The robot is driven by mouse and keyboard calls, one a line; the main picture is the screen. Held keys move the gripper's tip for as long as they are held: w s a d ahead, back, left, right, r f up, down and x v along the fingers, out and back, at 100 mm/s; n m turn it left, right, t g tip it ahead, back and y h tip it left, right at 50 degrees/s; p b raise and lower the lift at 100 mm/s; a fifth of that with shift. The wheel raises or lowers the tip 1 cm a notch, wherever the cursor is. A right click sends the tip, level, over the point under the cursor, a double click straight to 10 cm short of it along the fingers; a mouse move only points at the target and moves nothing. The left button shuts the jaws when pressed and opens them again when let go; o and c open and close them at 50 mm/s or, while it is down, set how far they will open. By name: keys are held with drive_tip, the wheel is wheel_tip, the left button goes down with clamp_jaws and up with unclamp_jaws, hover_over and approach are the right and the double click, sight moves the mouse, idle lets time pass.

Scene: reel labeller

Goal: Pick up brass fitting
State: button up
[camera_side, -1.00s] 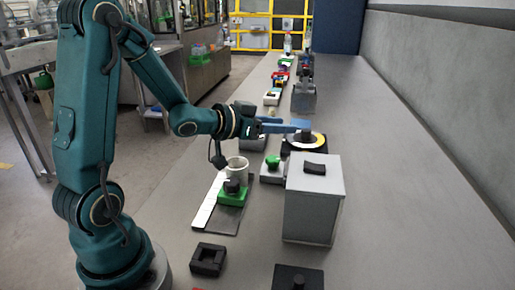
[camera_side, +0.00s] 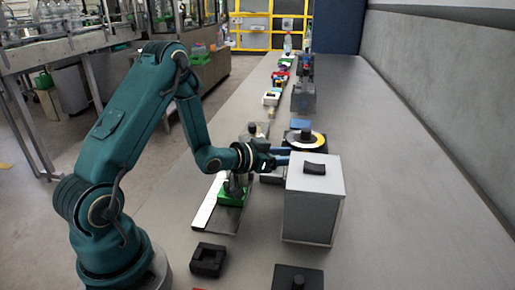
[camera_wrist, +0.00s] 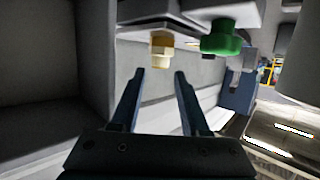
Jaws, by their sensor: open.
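The brass fitting (camera_wrist: 161,50) shows in the wrist view, just beyond and between my fingertips. It juts from the underside of a grey block as that picture is turned, and its inner end is hidden. My gripper (camera_wrist: 158,74) is open and empty, with a finger on each side of the line to the fitting and a small gap short of it. In the side view my gripper (camera_side: 282,156) is low over the bench, just left of the grey box. I cannot make out the brass fitting there.
The grey box (camera_side: 314,208) with a black handle stands close to my gripper. The green knob (camera_wrist: 222,40) is beside the fitting in the wrist view. A reel (camera_side: 305,138) lies behind the box. A black square holder (camera_side: 208,260) is nearer. The bench's right side is clear.

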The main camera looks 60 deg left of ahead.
drive_tip(key=shift+x, duration=1.9)
clamp_jaws()
drive_tip(key=shift+r, duration=0.15)
